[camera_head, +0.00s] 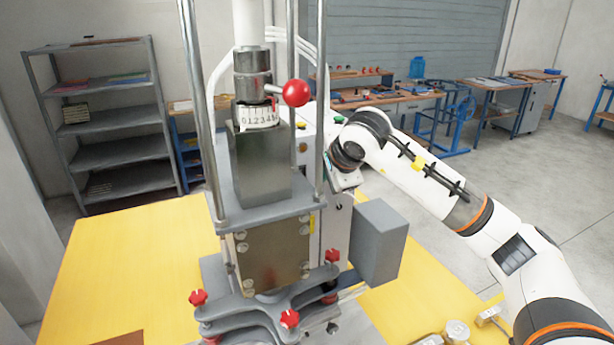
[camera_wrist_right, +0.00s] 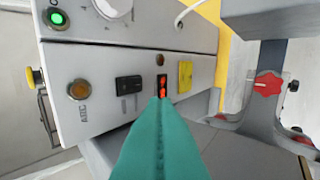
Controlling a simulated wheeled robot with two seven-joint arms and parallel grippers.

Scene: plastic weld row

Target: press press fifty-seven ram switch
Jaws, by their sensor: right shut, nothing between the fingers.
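The press (camera_head: 262,165) stands on the yellow bench in the middle of the head view. Its control box (camera_wrist_right: 130,55) fills the upper left of the right wrist view. A small red-lit rocker switch (camera_wrist_right: 162,86) sits on the box's face, beside a black switch (camera_wrist_right: 129,85) and a yellow label (camera_wrist_right: 185,74). I cannot read which switch is the ram's. My right gripper (camera_wrist_right: 161,101) is shut and empty, its teal fingertips at the lower edge of the red-lit switch. I cannot tell whether they touch it. My left gripper is not in view.
The box also carries an amber lamp (camera_wrist_right: 79,90) and a green button (camera_wrist_right: 57,17). A red knob (camera_wrist_right: 268,84) on the press base is to the right. A grey block (camera_head: 380,243) juts from the press's right side. The yellow bench top (camera_head: 130,260) is mostly clear at left.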

